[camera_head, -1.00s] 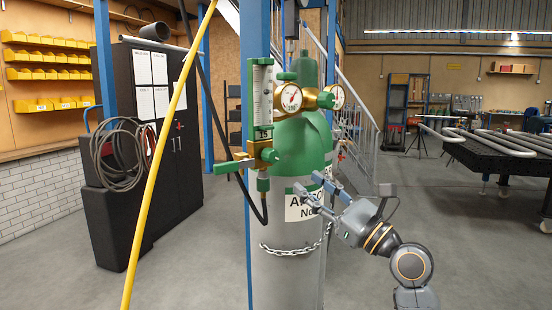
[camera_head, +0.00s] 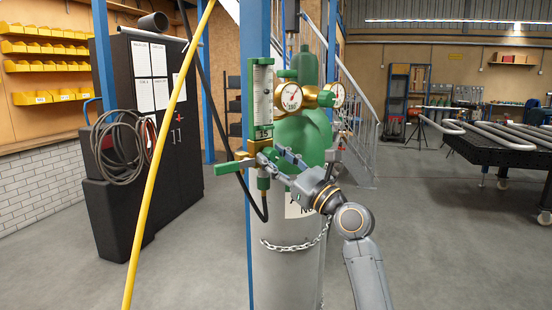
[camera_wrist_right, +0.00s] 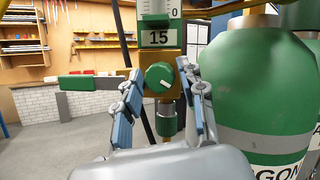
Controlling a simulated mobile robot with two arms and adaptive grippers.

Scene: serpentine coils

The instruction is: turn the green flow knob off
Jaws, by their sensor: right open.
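The green flow knob (camera_wrist_right: 159,77) is round with a white mark and sits on the brass block below the flowmeter tube, in the right wrist view. My right gripper (camera_wrist_right: 160,104) is open, with one blue-padded finger on each side of the knob in that view. Whether the pads touch the knob I cannot tell. My left gripper is not in view.
A green lever handle (camera_head: 228,167) sticks out left of the block. The green and grey gas cylinder (camera_head: 300,140) with gauges (camera_head: 292,97) stands close on the right, held by a chain (camera_head: 292,247). A black hose (camera_head: 252,203) hangs below.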

